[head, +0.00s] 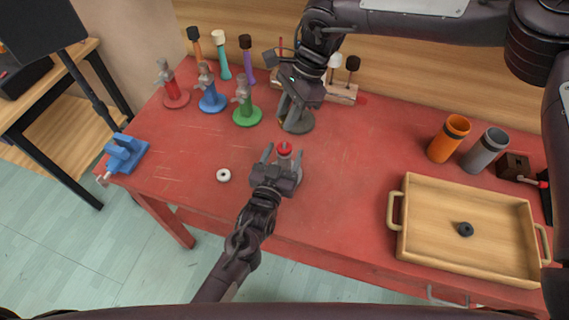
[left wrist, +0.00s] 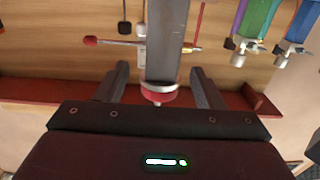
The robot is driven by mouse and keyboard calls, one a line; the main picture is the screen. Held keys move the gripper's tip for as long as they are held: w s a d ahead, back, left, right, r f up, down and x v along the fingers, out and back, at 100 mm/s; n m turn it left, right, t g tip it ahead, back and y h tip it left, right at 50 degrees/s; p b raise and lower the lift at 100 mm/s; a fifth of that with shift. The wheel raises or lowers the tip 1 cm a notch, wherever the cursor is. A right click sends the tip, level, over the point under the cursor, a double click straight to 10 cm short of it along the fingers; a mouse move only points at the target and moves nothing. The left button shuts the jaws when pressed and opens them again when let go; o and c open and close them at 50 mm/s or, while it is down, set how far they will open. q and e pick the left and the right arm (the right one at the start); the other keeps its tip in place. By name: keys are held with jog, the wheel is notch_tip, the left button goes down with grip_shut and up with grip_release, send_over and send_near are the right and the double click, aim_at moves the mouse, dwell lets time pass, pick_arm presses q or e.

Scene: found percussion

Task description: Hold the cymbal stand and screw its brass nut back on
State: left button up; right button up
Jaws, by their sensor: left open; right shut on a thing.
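In the left wrist view the grey post (left wrist: 163,45), red piece (left wrist: 158,95) and pale tip appear upside down between the open fingers (left wrist: 160,88); contact cannot be told. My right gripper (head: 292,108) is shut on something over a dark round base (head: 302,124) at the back. What it grips is hidden, and I cannot make out the brass nut.
Red-, blue- and green-based stands (head: 246,115) are at the back left. A white ring (head: 223,175) lies left of my left gripper. A wooden tray (head: 425,240) with a black ring (head: 465,229) is at the right, below orange (head: 448,140) and grey cups (head: 484,152).

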aim_at(286, 146)
pick_arm(q)
jog(key=shift+x, duration=1.55)
grip_shut()
pick_arm(e)
jog(key=shift+f, duration=2.5)
